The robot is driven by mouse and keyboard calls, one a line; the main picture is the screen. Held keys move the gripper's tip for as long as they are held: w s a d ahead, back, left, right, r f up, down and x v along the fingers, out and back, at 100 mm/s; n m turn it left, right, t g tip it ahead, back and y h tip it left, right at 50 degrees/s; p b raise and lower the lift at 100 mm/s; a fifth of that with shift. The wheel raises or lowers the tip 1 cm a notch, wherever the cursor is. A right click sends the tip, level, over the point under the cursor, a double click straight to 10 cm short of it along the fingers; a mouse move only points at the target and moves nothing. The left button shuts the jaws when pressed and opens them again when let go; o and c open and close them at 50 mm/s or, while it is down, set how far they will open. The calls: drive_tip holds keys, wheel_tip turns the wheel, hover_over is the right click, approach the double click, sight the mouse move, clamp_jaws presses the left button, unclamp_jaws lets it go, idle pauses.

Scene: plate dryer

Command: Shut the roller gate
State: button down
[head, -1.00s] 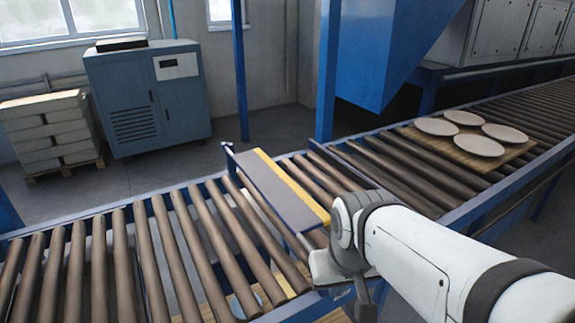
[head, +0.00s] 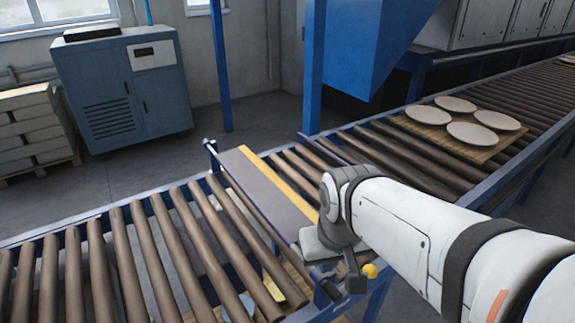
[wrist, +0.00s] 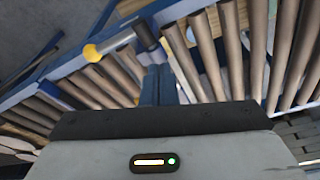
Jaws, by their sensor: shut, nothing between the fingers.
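The roller gate (head: 268,188), a grey panel with a yellow stripe along one long edge, spans the conveyor between two runs of brown rollers. Whether it is raised or level is hard to tell. A yellow knob (head: 370,270) shows at the conveyor's near side, beside my wrist. In the head view, my arm hides the gate's near end.
A wooden board (head: 438,132) with several round plates lies on the far rollers at right. A blue post (head: 314,70) and blue hopper (head: 380,50) stand behind the conveyor. A blue cabinet (head: 120,85) and a stacked pallet (head: 35,130) stand at the back left. The floor between is clear.

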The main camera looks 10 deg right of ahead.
drive_tip(key=w+d+r+n+g+p, duration=0.1)
drive_tip(key=w+p, duration=0.4)
drive_tip(key=w, duration=0.8)
drive_tip(key=w+d+r+n+g+p, duration=0.1)
drive_tip(key=w+d+r+n+p, duration=0.2)
drive_tip(key=w, duration=1)
drive_tip(key=shift+d+r+g+p, duration=0.3)
drive_tip(key=shift+d+r+p, duration=0.4)
drive_tip(key=shift+d+p, duration=0.15)
drive_tip(key=shift+s, duration=0.1)
wheel_tip(320, 180, down, 14)
drive_tip(key=p, duration=0.3)
